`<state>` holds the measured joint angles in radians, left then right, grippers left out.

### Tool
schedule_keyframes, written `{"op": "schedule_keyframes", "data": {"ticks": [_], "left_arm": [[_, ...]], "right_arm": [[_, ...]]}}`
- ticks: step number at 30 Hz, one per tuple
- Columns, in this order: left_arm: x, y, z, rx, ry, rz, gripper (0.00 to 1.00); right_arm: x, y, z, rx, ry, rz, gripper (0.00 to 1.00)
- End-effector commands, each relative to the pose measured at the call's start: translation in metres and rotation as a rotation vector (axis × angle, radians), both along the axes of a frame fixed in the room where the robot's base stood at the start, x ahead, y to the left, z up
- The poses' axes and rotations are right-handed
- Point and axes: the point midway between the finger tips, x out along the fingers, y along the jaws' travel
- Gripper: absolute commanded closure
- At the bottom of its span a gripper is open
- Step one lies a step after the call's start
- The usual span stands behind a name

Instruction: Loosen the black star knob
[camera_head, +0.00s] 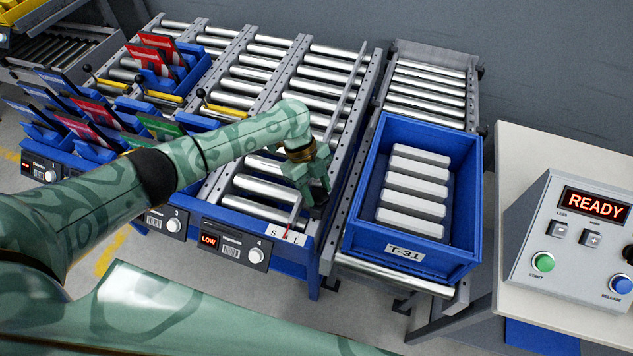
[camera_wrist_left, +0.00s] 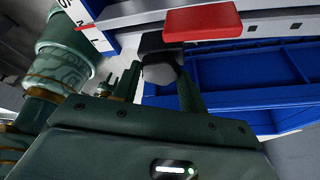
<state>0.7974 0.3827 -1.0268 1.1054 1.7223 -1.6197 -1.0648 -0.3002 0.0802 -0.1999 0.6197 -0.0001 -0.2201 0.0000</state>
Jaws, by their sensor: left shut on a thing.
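My left gripper (camera_head: 318,203) reaches down over the front part of lane 4 of the roller rack, close to the small S/L scale plate (camera_head: 287,235). In the left wrist view the fingers of my left gripper (camera_wrist_left: 158,88) are closed on the black star knob (camera_wrist_left: 160,72), one on each side of it. The knob shows a dark body and a greyish end face. In the head view the gripper covers most of it. A red block (camera_wrist_left: 203,22) sits just beyond the knob in the wrist view. My right gripper is in neither view.
A blue tote (camera_head: 372,190) marked T-31 with several pale boxes stands right of lane 4. A console (camera_head: 560,245) reading READY is at far right. Lane 4's display (camera_head: 209,241) reads LOW. Blue bins with colourful packets fill the lanes at left.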

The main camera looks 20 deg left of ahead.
Motion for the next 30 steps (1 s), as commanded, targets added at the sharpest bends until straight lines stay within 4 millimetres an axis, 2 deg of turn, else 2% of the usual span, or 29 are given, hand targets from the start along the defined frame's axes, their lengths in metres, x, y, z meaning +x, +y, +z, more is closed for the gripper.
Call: {"op": "schedule_keyframes", "data": {"ticks": [1,3,30], "left_arm": [[-0.002,0.000,0.006,0.000,0.001,0.044,0.80],[-0.002,0.000,0.006,-0.001,0.000,0.112,0.80],[-0.009,-0.001,0.005,-0.001,0.002,0.966,0.80]], "right_arm": [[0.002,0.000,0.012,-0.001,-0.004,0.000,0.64],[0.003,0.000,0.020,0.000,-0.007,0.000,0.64],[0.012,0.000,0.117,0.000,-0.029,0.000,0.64]]}}
